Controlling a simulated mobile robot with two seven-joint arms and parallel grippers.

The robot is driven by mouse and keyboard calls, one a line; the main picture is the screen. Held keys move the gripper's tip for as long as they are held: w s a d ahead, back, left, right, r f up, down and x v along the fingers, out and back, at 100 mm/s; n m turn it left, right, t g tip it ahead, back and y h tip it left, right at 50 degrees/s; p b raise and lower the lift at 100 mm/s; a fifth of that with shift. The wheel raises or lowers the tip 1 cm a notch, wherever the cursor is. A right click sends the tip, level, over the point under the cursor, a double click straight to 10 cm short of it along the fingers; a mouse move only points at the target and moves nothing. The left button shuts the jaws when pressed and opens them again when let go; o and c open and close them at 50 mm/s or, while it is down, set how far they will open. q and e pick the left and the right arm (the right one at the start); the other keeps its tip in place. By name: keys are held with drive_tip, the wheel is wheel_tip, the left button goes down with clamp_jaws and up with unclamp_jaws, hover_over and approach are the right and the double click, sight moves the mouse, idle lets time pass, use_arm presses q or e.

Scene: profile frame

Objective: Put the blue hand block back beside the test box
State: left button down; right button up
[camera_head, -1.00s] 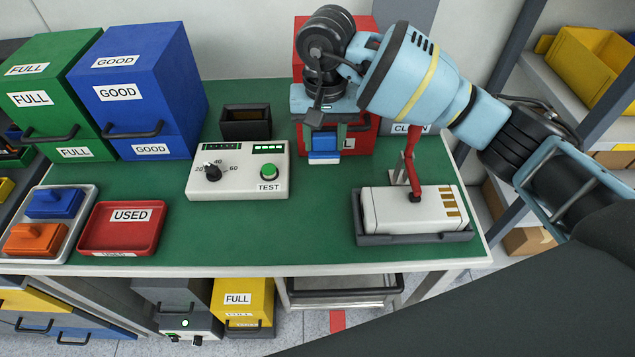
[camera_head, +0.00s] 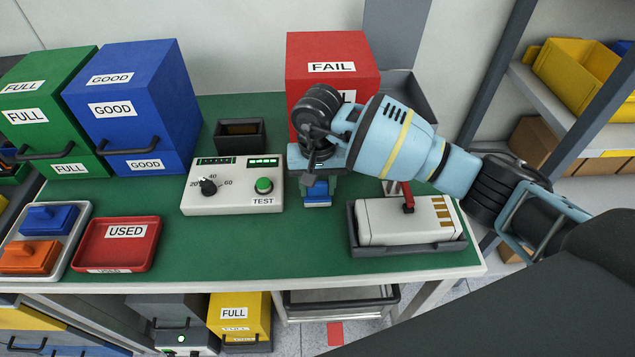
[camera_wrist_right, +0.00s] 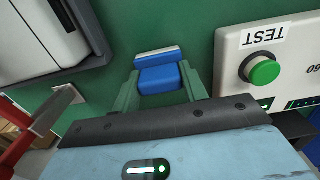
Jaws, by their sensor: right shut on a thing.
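The blue hand block (camera_head: 317,199) is between the fingers of my right gripper (camera_head: 319,185), to the right of the white test box (camera_head: 235,206). In the right wrist view the block (camera_wrist_right: 160,79) shows its blue top and a pale lower edge between the two green fingers (camera_wrist_right: 161,90). My right gripper is shut on it. A gap of green bench top separates the block from the test box (camera_wrist_right: 285,66). I cannot tell whether the block touches the bench. The test box has a black dial and a green button. My left gripper is not in view.
A grey tray (camera_head: 408,249) with a white cased unit (camera_head: 385,222) and a red lever lies right of the block. The red FAIL box (camera_head: 333,65) stands behind. A red USED tray (camera_head: 118,244) is at left. The green bench front (camera_head: 270,245) is clear.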

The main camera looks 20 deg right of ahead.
drive_tip(key=shift+f, duration=0.2)
drive_tip(key=o, duration=1)
drive_tip(key=shift+r, duration=0.1)
drive_tip(key=shift+c, duration=0.2)
